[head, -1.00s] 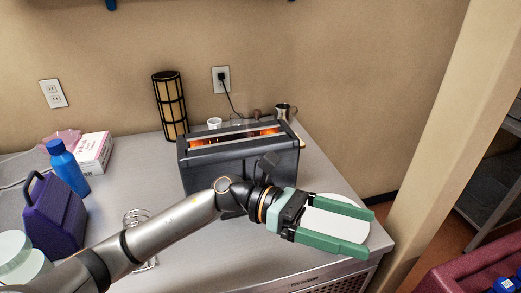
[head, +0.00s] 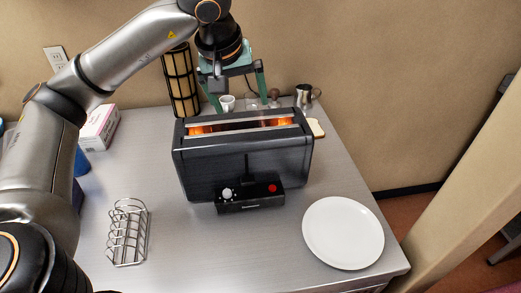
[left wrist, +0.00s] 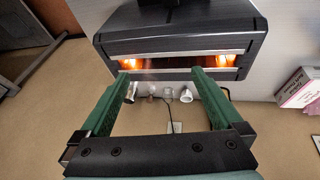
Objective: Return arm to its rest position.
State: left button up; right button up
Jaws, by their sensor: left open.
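My left arm (head: 125,60) comes in from the left of the head view, raised and bent over the counter. My left gripper (head: 240,100) points down above the back edge of the black toaster (head: 240,165). Its green fingers are spread wide with nothing between them. In the left wrist view the open fingers (left wrist: 160,82) show in front of the toaster (left wrist: 180,20), whose slots glow orange. Whether the fingers touch the toaster I cannot tell. My right gripper does not show.
An empty white plate (head: 343,232) lies at the front right. A wire toast rack (head: 127,232) stands at the front left. A bread slice (head: 317,128) shows beside the toaster. A white cup (head: 227,103), a metal jug (head: 306,96) and a caged lamp (head: 180,85) stand behind.

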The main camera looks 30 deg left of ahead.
pick_arm(q)
jog(key=b+x, duration=0.4)
jog(key=x, duration=0.2)
jog(key=shift+f, duration=0.35)
jog(key=shift+w+f+b, duration=0.3)
jog(key=shift+f+b, duration=0.05)
jog(key=shift+f, duration=0.15)
jog(key=p+v, duration=0.5)
jog(key=v, duration=0.5)
